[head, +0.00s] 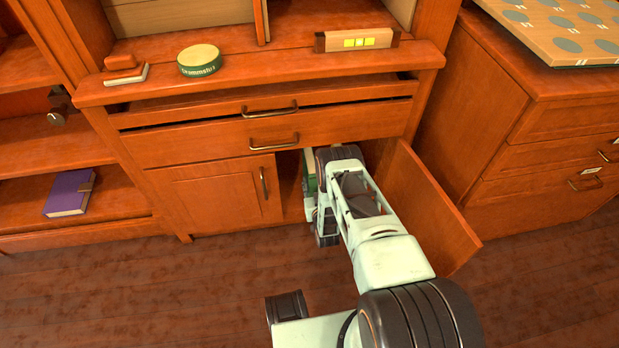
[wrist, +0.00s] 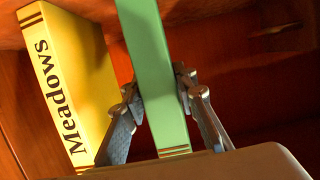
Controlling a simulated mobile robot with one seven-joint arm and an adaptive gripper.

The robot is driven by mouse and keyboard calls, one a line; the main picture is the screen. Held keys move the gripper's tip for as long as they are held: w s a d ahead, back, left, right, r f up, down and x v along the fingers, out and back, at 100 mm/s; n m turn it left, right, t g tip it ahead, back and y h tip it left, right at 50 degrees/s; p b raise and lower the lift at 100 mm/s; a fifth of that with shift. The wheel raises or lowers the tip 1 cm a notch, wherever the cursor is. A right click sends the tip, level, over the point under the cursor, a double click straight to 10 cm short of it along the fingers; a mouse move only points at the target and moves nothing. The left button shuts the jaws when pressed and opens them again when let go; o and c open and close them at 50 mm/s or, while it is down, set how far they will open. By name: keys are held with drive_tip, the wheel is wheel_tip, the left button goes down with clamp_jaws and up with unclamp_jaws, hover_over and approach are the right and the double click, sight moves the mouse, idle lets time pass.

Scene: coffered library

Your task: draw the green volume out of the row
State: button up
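The green volume (wrist: 155,60) stands upright between my fingers in the wrist view, slightly tilted in the picture, with dark bands at its lower end. My gripper (wrist: 158,92) has one finger against each side of it and is shut on it. A green strip (head: 310,172), seemingly this volume, shows at the cabinet opening in the head view, beside my arm, which hides most of it. The yellow volume marked "Meadows" (wrist: 64,80) stands to the left, apart from the green one at a gap holding my left finger.
The open cabinet door (head: 432,205) stands just right of my arm. A closed door (head: 220,195) is on the left, with drawers (head: 275,143) above. The ledge holds a green tin (head: 200,62) and a wooden level-like block (head: 355,40). The floor in front is clear.

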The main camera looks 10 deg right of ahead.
clamp_jaws()
drive_tip(key=shift+w+r, duration=0.1)
drive_tip(key=shift+r, duration=0.15)
